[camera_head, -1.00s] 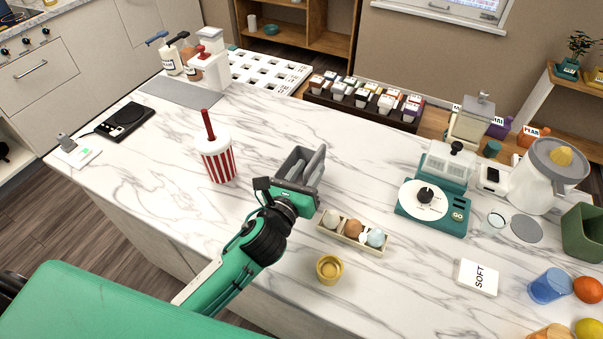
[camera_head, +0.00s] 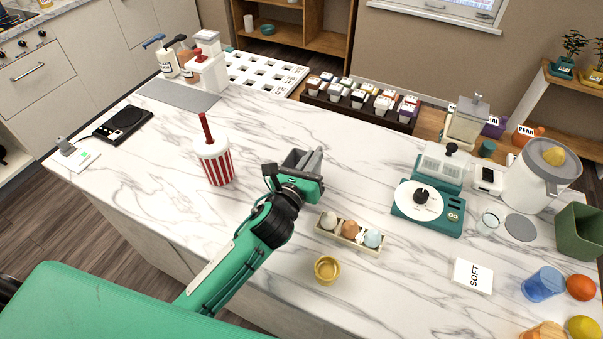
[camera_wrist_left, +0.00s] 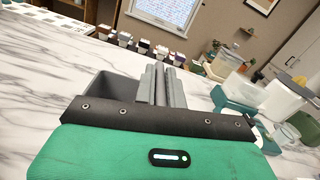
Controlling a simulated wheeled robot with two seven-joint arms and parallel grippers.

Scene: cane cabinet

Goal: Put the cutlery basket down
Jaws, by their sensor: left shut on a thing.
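The cutlery basket (camera_head: 292,157) is a small dark grey open box, mostly hidden behind my left gripper in the head view. My left gripper (camera_head: 314,161) is shut on it, with its grey fingers over the near part of the basket. In the left wrist view the basket (camera_wrist_left: 112,87) shows to the left of the paired fingers (camera_wrist_left: 162,84). The gripper and basket are over the middle of the marble counter (camera_head: 130,175). I cannot tell whether the basket's bottom touches the counter. My right gripper is not in view.
A red-striped cup with a straw (camera_head: 215,162) stands left of the gripper. An egg tray (camera_head: 349,234) and a yellow cup (camera_head: 327,270) lie close on the near right. A teal scale (camera_head: 428,207) stands farther right. The counter behind the basket is clear.

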